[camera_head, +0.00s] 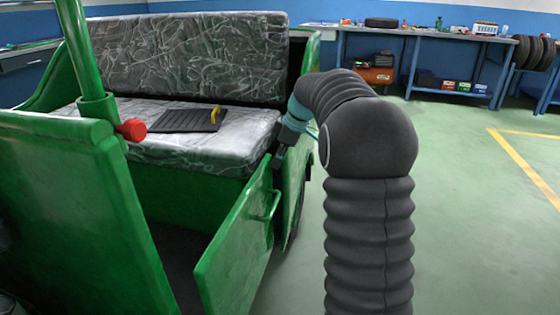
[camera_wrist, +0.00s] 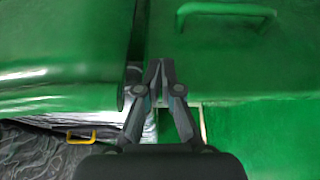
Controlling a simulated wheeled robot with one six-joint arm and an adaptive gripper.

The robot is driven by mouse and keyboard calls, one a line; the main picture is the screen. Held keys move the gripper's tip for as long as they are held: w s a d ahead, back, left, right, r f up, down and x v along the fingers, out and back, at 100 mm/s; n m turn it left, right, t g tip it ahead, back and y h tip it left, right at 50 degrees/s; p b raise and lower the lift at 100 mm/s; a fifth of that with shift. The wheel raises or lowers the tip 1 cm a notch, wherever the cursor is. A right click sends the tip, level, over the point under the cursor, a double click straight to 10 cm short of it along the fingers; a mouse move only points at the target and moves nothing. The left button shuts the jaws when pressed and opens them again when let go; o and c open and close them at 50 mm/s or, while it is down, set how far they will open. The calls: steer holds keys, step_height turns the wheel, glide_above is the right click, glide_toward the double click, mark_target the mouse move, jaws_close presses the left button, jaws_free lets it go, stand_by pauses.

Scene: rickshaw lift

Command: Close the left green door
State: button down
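The green door (camera_head: 240,245) of the green rickshaw stands swung open in the head view, with a gap between it and the front body. Its green bar handle (camera_head: 265,205) is on the side facing right. In the wrist view the door (camera_wrist: 240,65) fills the upper right, with the handle (camera_wrist: 225,12) at the top. My gripper (camera_head: 279,158) is at the door's upper rear corner, beside the seat. In the wrist view my gripper (camera_wrist: 160,66) has its fingertips together, with nothing seen between them, over the door's edge near a narrow gap. Contact with the door cannot be told.
The plastic-covered seat (camera_head: 225,150) holds a black panel (camera_head: 180,121) with a yellow handle (camera_head: 215,114). A green post with a red knob (camera_head: 131,130) rises at the left. A blue workbench (camera_head: 420,33) stands at the back. Open green floor (camera_head: 460,200) lies to the right.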

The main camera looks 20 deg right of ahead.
steer(key=s+d+r+m, duration=0.2)
steer(key=s+d+r, duration=0.2)
steer(key=d+r, duration=0.4)
steer(key=s+a+f+m+h, duration=0.2)
steer(key=s+a+f+m, duration=0.1)
steer(key=s+f+m, duration=0.4)
steer(key=s+a+m+t, duration=0.1)
steer(key=s+a, duration=0.4)
steer(key=s, duration=0.3)
steer(key=s+a+t+h, duration=0.1)
steer(key=s+a, duration=0.4)
steer(key=s, duration=0.4)
steer(key=s+a+f+m+t, duration=0.1)
steer(key=s+a, duration=0.3)
steer(key=s, duration=0.4)
steer(key=shift+s+a+m+h+p, duration=0.3)
steer(key=shift+s+a, duration=0.1)
